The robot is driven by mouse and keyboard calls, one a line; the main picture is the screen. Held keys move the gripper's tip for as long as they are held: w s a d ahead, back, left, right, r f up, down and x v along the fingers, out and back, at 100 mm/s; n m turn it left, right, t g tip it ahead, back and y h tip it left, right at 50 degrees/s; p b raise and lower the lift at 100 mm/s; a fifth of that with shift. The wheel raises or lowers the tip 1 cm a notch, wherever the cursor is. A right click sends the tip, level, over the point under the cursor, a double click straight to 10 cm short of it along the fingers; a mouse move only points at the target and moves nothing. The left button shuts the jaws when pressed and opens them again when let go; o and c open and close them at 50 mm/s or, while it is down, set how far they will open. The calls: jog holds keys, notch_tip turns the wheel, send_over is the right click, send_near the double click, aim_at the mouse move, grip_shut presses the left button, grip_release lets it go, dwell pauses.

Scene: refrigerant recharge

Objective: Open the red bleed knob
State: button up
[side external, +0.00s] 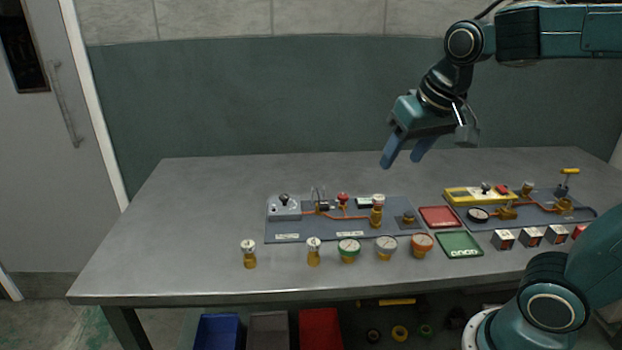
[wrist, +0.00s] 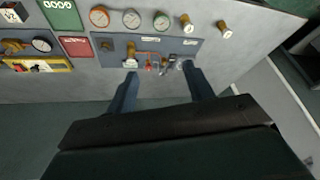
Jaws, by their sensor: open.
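The red bleed knob (side external: 342,198) stands on the grey-blue board (side external: 290,237) at the table's middle, beside orange piping. In the wrist view a small red spot that looks like this knob (wrist: 149,66) shows between the fingertips, far below them. My gripper (side external: 402,158) is open and empty, high above the table, behind and to the right of the knob in the side view. Its two blue fingers also show in the wrist view (wrist: 160,71), spread apart. Nothing touches the knob.
Brass fittings and round gauges (side external: 386,247) stand in a row along the front of the board. A red tray (side external: 440,216) and a green tray (side external: 459,245) lie to its right. A second board (side external: 520,219) with a yellow device is further right. The table's left side is clear.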

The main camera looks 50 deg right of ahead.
jog(key=w+d+m+g+h, duration=0.1)
jog(key=w+d+m, duration=0.2)
jog(key=w, duration=0.5)
jog(key=m+g+h, duration=0.2)
jog(key=m+g, duration=0.2)
jog(key=m, duration=0.6)
send_over(343, 196)
jog(key=a, duration=0.6)
notch_tip(343, 196, down, 13)
jog(key=shift+w+d+f, duration=0.1)
jog(key=shift+d+f, duration=0.05)
jog(key=shift+f, duration=0.05)
jog(key=x, duration=1.3)
jog(key=shift+w+d+f, duration=0.1)
jog(key=shift+w+f, duration=0.1)
jog(key=shift+f, duration=0.1)
